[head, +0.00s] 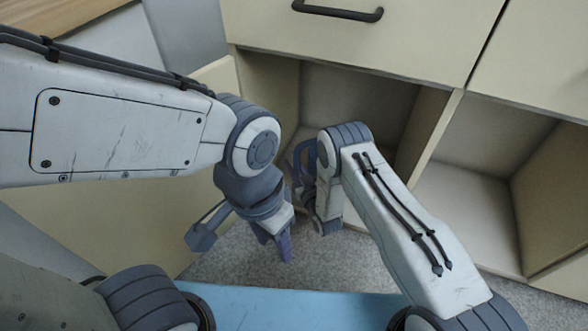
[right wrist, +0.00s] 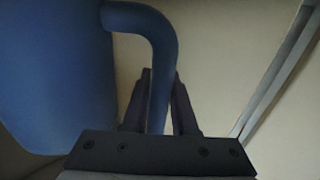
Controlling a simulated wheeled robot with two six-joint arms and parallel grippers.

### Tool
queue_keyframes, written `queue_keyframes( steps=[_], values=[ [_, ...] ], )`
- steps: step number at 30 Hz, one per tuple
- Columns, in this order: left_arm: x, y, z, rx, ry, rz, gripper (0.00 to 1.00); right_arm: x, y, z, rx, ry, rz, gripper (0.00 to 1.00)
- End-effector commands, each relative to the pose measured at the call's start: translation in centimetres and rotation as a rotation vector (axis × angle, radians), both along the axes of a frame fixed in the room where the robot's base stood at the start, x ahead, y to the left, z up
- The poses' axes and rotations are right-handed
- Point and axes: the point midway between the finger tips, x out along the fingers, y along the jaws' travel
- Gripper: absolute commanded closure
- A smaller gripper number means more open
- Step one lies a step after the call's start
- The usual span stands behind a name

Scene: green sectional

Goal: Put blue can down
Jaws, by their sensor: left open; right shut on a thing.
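The blue can (head: 303,156) shows in the head view as a small dark blue curve at the mouth of the left open compartment (head: 365,105), mostly hidden behind my arms. In the right wrist view its blue body (right wrist: 50,75) fills the left side, and its curved handle (right wrist: 160,45) runs down between the fingers. My right gripper (right wrist: 158,90) is shut on that handle. Whether the can touches the compartment floor cannot be seen. My left gripper (head: 283,247) is open and empty, lower in the head view, pointing down over the grey carpet.
A cream cabinet has a drawer (head: 350,32) with a dark handle above the left compartment. A divider (head: 425,130) separates it from an empty right compartment (head: 465,205). A cream panel (head: 120,230) stands at the left. Grey carpet (head: 225,262) lies in front.

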Motion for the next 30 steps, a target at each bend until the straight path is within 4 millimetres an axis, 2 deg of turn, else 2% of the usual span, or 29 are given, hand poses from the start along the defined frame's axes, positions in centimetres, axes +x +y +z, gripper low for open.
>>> queue_keyframes(
  steps=[7, 16, 17, 18, 19, 30],
  values=[
    [0.0, 0.0, 0.0, 0.0, 0.0, 0.0, 0.5, 0.1, 0.1, 0.3, 0.001, -0.008, 0.0, 1.0],
    [0.0, 0.0, -0.6, 0.0, 0.0, 0.0, 0.5, 0.1, 0.1, -0.6, 0.001, -0.008, 0.0, 1.0],
    [0.0, 0.0, -0.6, 0.0, 0.0, 0.0, 0.5, 0.1, 0.0, -0.8, 0.001, -0.003, 0.0, 0.7],
    [0.0, 0.0, -0.5, 0.0, 0.0, 0.0, 0.5, 0.1, 0.0, -0.7, 0.001, -0.003, 0.0, 0.55],
    [0.0, 0.0, -0.5, 0.0, 0.0, 0.0, 0.5, 0.1, 0.0, -0.7, 0.001, -0.002, 0.0, 0.44],
    [0.0, 0.0, -0.2, 0.0, 0.0, 0.0, 0.5, 0.1, 0.0, -0.3, 0.001, -0.003, 0.0, 0.44]
  ],
)
